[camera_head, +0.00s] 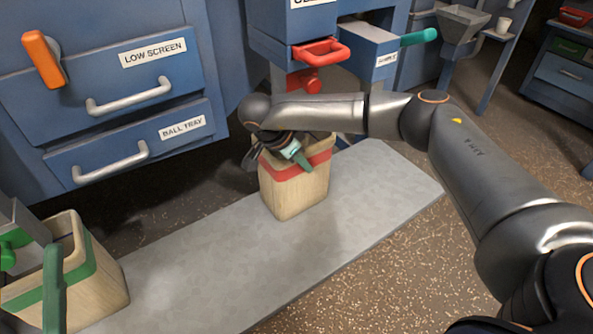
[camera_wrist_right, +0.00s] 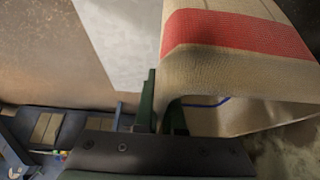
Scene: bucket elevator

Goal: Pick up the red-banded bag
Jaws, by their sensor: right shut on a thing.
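The red-banded bag (camera_head: 297,190) is tan, open-topped and boxy, with a red band below its rim. It stands upright on the grey slab in the middle of the head view. My right gripper (camera_head: 300,158) is at the bag's rim, shut on it. In the right wrist view the bag (camera_wrist_right: 225,75) fills the upper right, its wall edge at the dark green fingers (camera_wrist_right: 162,112). My right forearm hides part of the bag's top. My left gripper is not in view.
A green-banded bag (camera_head: 98,272) stands at lower left, near a green handle (camera_head: 54,285). Blue drawers (camera_head: 130,100) with silver handles line the upper left. A red handle (camera_head: 321,51) and a teal handle (camera_head: 418,37) stick out above and behind. The grey slab (camera_head: 200,265) is clear between the bags.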

